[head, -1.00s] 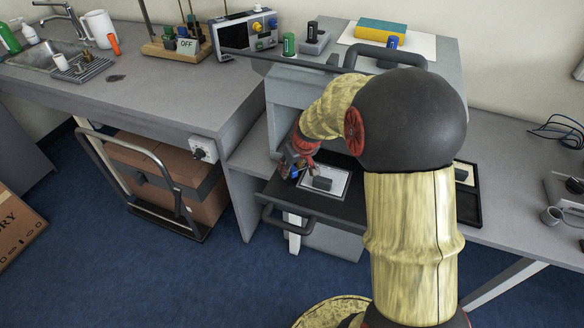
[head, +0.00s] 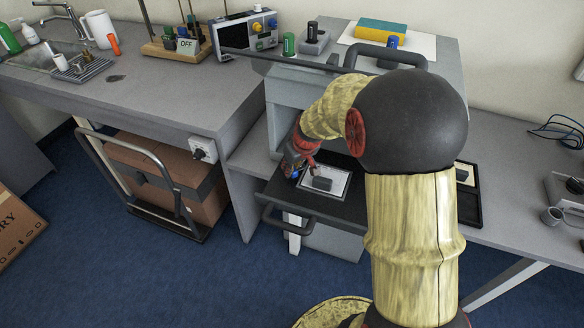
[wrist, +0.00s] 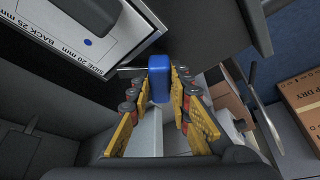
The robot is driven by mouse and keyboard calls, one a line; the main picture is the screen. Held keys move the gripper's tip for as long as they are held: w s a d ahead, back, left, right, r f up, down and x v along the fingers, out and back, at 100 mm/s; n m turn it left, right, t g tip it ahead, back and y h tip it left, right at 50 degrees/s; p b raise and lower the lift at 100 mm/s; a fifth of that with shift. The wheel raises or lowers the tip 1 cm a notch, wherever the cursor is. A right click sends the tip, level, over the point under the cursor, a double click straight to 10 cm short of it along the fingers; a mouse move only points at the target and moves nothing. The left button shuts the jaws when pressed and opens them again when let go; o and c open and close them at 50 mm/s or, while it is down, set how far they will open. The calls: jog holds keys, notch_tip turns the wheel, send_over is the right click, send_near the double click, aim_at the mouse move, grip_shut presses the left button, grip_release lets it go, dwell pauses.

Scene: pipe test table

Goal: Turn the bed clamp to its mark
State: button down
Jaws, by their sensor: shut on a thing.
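The bed clamp shows as a blue handle (wrist: 158,80) in the wrist view, with a thin metal bar at its left side. My gripper (wrist: 159,88) is shut on this handle, one yellow finger on each side. In the head view my gripper (head: 297,172) is at the left edge of the bed plate, and the handle is mostly hidden. The white bed plate (wrist: 110,38) has printed text, "BACK 25 mm" and "SIDE 20 mm", and a blue dot (wrist: 88,43). I cannot tell whether that dot is the clamp's mark.
A dark block (head: 322,184) sits on the white plate. The plate lies on a black tray with a front handle (head: 290,222), below the grey machine (head: 300,95). A trolley with a cardboard box (head: 165,180) stands to the left. A black tray (head: 468,200) lies to the right.

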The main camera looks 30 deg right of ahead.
jog(key=shift+f, duration=0.1)
jog(key=shift+d+n+y+b, duration=0.15)
jog(key=shift+n+y+b, duration=0.25)
jog(key=shift+n+b, duration=0.6)
jog(key=shift+w+d+n+g+y, duration=0.2)
jog(key=shift+n+y, duration=0.3)
jog(key=shift+n, duration=0.95)
jog(key=shift+s+d+n+g+y, duration=0.1)
jog(key=shift+n+g+y, duration=0.3)
jog(key=shift+n, duration=1.05)
jog(key=c, duration=1.7)
grip_release()
jog(key=shift+c, duration=0.2)
jog(key=shift+o, duration=0.5)
jog(key=shift+a, duration=0.1)
